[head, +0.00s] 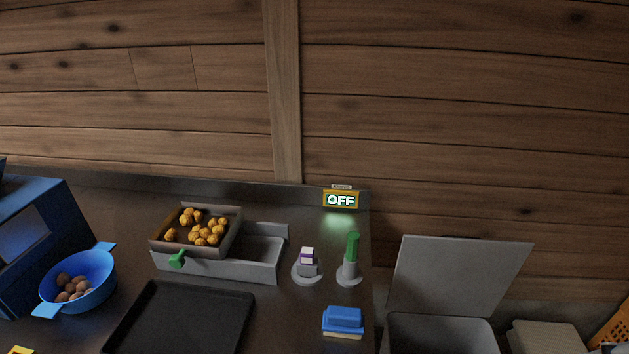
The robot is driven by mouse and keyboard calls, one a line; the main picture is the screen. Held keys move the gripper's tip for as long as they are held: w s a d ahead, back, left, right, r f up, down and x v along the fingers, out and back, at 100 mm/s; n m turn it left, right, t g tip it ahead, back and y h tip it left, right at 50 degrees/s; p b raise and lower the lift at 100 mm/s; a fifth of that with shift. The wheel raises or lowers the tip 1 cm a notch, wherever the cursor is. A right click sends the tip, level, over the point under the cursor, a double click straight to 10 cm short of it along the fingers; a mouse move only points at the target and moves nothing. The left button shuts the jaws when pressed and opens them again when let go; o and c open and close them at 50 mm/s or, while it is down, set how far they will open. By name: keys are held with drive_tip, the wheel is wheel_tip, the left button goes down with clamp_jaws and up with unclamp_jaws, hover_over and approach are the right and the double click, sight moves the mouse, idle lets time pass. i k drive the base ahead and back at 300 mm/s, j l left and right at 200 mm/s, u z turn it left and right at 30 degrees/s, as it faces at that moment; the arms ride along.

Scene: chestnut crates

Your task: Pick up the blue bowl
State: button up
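The blue bowl (96,298) stands on the dark counter at the left of the head view. It has two flat handles, one toward the upper right and one toward the lower left. Several brown chestnuts (70,286) lie inside it. My gripper is not in view.
A blue box-like unit (62,222) stands close behind and left of the bowl. A black tray (183,322), a grey holder (262,252) with a basket (157,243) of golden pieces, and a blue sponge-like block (343,318) share the counter (330,275). An open-lidded bin (442,336) stands right.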

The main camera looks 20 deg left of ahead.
sight(81, 282)
drive_tip(key=u, duration=2.1)
drive_tip(key=z, duration=2.1)
drive_tip(key=u, duration=1.9)
drive_tip(key=i+j+u, duration=0.15)
drive_tip(key=i+j+z, duration=0.1)
drive_tip(key=j, duration=0.25)
drive_tip(key=i+j+z, duration=0.15)
drive_tip(key=j, duration=0.2)
drive_tip(key=i+j+z, duration=0.1)
drive_tip(key=j, duration=0.25)
